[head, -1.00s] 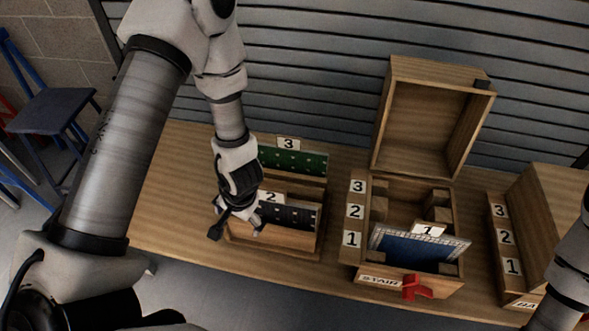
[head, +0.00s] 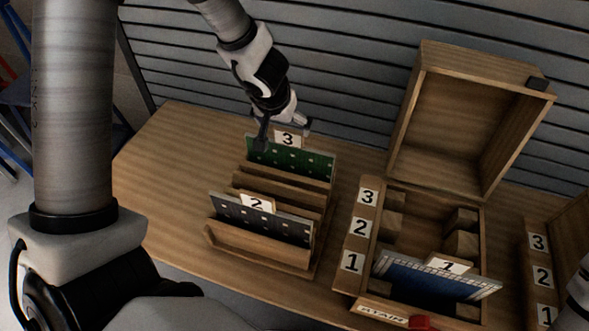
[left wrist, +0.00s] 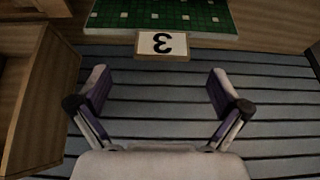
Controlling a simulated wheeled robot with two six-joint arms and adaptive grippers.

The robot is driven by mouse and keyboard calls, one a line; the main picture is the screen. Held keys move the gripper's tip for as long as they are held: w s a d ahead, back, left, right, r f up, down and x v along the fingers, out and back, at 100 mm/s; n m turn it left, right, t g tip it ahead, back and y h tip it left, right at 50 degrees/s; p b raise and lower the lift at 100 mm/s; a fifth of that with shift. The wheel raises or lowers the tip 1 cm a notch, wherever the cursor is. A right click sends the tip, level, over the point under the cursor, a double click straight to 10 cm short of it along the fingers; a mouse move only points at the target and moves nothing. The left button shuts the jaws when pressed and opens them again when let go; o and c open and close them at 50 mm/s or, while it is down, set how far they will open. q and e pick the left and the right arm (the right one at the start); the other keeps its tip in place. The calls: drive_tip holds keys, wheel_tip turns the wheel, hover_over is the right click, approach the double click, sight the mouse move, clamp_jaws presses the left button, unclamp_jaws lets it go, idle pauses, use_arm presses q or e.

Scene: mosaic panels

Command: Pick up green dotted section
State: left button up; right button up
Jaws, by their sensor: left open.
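The green dotted section (head: 300,163) stands upright in the back slot of a wooden rack (head: 262,247), with a white number 3 tag (head: 288,140) on its top edge. It also shows upside down at the top of the left wrist view (left wrist: 165,15), its tag (left wrist: 162,44) ahead of the fingers. My left gripper (head: 283,136) is above and just behind the panel's top edge, near the tag. It is open and empty, its two fingers (left wrist: 158,92) spread wide. I cannot tell whether it touches the panel. My right gripper is not in view.
A dark dotted panel (head: 262,223) tagged 2 stands in the rack's front slot. Right of it is an open wooden box (head: 368,230) with numbered slots, a raised lid (head: 450,120) and a blue panel (head: 420,278) tagged 1. The table left of the rack is clear.

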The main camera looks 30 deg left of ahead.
sight(288, 133)
use_arm(q)
drive_tip(key=b+x, duration=0.1)
drive_tip(key=x, duration=0.2)
drive_tip(key=b+x, duration=0.3)
drive_tip(key=x, duration=0.2)
drive_tip(key=shift+w+a+f, duration=0.1)
drive_tip(key=shift+w+a, duration=0.2)
drive_tip(key=shift+w, duration=0.15)
drive_tip(key=shift+w+f, duration=0.15)
drive_tip(key=shift+w, duration=0.05)
drive_tip(key=shift+s, duration=0.1)
drive_tip(key=c, duration=1.7)
